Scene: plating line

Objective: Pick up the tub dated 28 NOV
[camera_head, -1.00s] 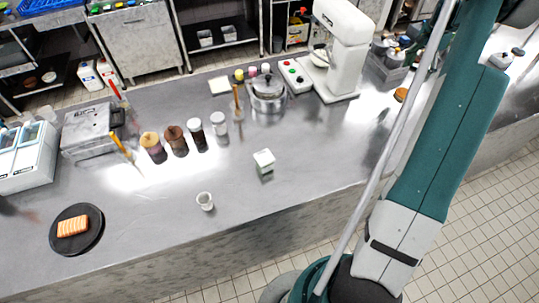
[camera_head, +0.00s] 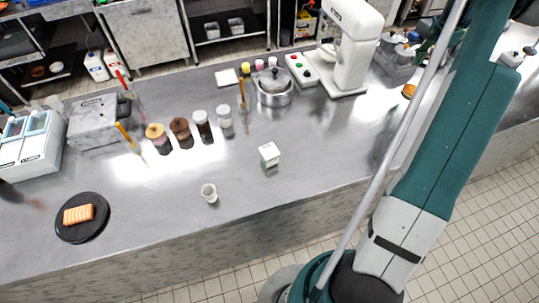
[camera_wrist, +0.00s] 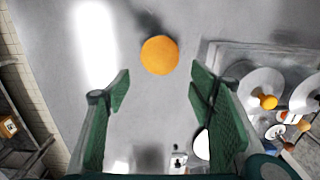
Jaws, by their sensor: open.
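My gripper (camera_wrist: 160,92) is open and empty in the wrist view, its two green fingers wide apart over the grey counter. An orange round thing (camera_wrist: 160,55) lies just beyond the fingertips, between their lines; it looks like the orange one at the counter's right in the head view (camera_head: 409,91). No date is readable, so I cannot tell which thing is the tub dated 28 NOV. Candidates in the head view are several lidded jars (camera_head: 202,124) in a row and small coloured tubs (camera_head: 259,66) behind the pot. A white box (camera_head: 269,154) stands nearer the front.
A white cup (camera_head: 209,193) and a dark plate (camera_head: 95,228) with a salmon-like block stand near the front edge. A pot (camera_head: 273,92) and a white mixer (camera_head: 350,50) stand at the back. A grey caddy (camera_wrist: 245,62) with utensils is right of my gripper. The front middle counter is mostly clear.

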